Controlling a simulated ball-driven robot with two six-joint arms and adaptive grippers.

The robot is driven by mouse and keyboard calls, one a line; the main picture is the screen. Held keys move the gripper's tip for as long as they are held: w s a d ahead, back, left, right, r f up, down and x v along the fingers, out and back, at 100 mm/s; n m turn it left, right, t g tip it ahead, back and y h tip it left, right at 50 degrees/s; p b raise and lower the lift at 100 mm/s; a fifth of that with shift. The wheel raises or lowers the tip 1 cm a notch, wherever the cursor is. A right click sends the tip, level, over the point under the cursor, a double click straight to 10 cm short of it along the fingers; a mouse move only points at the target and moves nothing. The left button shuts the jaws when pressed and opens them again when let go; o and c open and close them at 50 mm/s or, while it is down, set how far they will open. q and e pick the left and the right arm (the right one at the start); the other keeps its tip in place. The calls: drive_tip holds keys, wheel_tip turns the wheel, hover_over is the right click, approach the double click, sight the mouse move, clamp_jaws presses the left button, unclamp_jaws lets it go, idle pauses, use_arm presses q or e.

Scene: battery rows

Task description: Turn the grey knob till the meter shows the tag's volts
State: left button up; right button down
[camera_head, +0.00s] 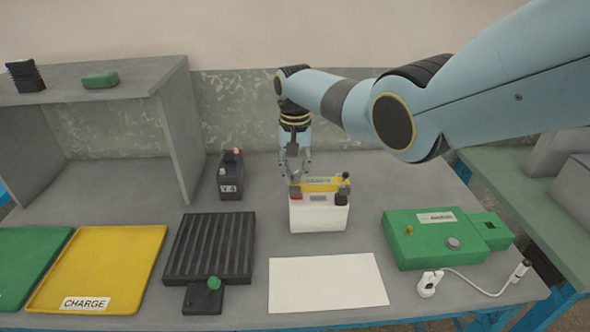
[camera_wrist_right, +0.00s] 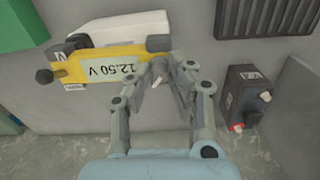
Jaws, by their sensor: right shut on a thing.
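A round grey knob (camera_head: 453,243) sits on the green box (camera_head: 405,255) at right, apart from both grippers. A white tag (camera_head: 436,217) on that box has small lettering, possibly "medium". A yellow meter (camera_head: 323,184) lies across the top of a white battery (camera_head: 318,216); its display reads 12.50 V in the right wrist view (camera_wrist_right: 117,68). A dark knob (camera_head: 346,177) stands at the meter's right end. My left gripper is not in view.
A dark battery (camera_head: 231,180) stands left of the white one. A black ribbed tray (camera_head: 211,245), yellow CHARGE tray (camera_head: 100,255) and green tray (camera_head: 28,258) lie left. A white sheet (camera_head: 327,282) lies in front. A white cable (camera_head: 480,290) lies right.

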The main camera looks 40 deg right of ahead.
sight(295, 174)
drive_tip(key=c, duration=1.2)
unclamp_jaws()
drive_tip(key=shift+r, duration=0.1)
wheel_tip(295, 174, up, 12)
